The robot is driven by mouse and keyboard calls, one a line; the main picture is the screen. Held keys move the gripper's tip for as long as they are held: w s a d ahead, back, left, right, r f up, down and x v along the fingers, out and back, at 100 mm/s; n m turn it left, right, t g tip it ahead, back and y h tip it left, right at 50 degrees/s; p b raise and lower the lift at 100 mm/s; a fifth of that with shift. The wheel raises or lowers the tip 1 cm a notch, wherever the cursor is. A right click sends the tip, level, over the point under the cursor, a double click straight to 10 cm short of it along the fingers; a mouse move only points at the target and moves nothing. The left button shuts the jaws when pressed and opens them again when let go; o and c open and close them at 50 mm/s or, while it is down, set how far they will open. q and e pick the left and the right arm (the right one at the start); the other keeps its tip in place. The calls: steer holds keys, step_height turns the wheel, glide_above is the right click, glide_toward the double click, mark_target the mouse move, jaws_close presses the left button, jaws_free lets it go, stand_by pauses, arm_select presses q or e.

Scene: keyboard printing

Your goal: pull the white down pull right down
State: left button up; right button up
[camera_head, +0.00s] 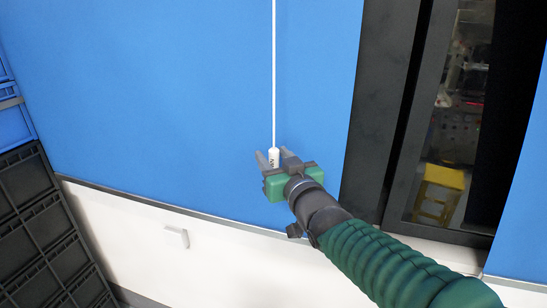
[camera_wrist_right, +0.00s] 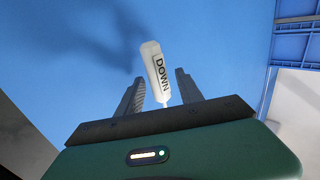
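The white pull (camera_head: 274,157), marked DOWN, hangs upright at the end of a thin white cord (camera_head: 274,75) in front of the blue wall. It also shows in the right wrist view (camera_wrist_right: 156,70), between the two fingers. My right gripper (camera_head: 275,158) is open around the pull, with one finger on each side. In the right wrist view my right gripper (camera_wrist_right: 160,88) shows gaps between the pull and both fingers. My left gripper is not in view.
The blue wall (camera_head: 170,90) has a white lower part (camera_head: 140,250). A dark-framed window (camera_head: 455,120) is at the right, with a yellow stool (camera_head: 438,190) behind it. Dark crates (camera_head: 35,225) are stacked at the left. A small white box (camera_head: 176,237) is on the lower wall.

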steer(key=p+v, duration=0.8)
steer(key=v, duration=0.8)
steer(key=shift+s+d, duration=0.2)
steer(key=shift+s, duration=0.1)
steer(key=shift+w+f, duration=0.1)
steer(key=shift+f, duration=0.05)
